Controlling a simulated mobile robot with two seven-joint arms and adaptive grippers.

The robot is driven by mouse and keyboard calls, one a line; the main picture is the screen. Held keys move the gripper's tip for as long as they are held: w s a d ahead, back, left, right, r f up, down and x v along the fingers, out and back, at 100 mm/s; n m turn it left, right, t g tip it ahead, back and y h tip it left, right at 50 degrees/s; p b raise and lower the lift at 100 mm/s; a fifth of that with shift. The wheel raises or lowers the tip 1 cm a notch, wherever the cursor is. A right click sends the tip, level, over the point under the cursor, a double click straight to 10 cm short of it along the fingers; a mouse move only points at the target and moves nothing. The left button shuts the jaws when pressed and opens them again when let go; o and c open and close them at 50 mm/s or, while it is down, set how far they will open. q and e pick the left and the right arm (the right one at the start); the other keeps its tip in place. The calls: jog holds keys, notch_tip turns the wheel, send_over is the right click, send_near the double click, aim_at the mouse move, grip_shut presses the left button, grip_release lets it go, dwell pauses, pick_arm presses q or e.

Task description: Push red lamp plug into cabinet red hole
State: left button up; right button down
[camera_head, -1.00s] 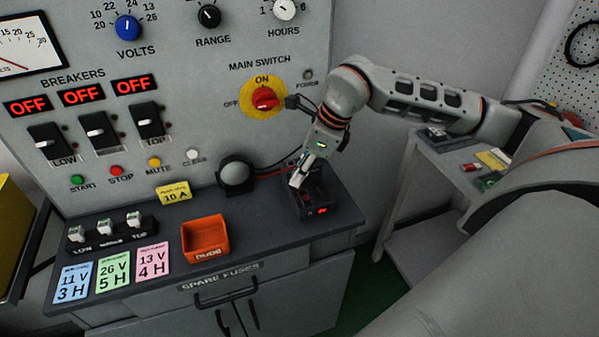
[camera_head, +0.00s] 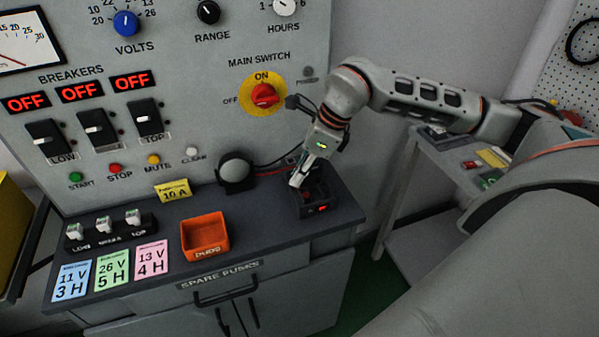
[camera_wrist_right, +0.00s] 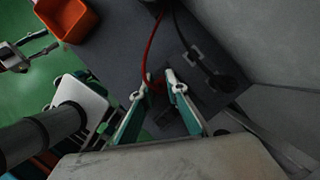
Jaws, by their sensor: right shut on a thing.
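My right gripper (camera_head: 299,180) reaches down from the right to a small open black box (camera_head: 313,203) on the counter. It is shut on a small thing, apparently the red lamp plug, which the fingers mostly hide. In the right wrist view a red cable (camera_wrist_right: 150,50) runs to the fingertips (camera_wrist_right: 158,88). In the head view the cable leaves the round grey lamp (camera_head: 236,172) at the panel's foot. A red spot shows inside the box and a red light on its front. I cannot tell how deep the plug sits or see the red hole clearly.
An orange bin (camera_head: 205,238) stands on the counter (camera_head: 262,215), left of the box. Three breakers (camera_head: 97,130) and a red main switch (camera_head: 264,95) are on the panel. A side table (camera_head: 432,160) stands right. A pale jointed part at the wrist view's left edge is unclear.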

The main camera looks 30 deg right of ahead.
jog(key=shift+f, duration=0.35)
dwell(0.4)
jog(key=c, duration=1.5)
grip_release()
jog(key=shift+d+r, duration=0.1)
jog(key=shift+r+p, duration=1.75)
jog(key=shift+r, duration=0.95)
jog(key=shift+f, duration=0.1)
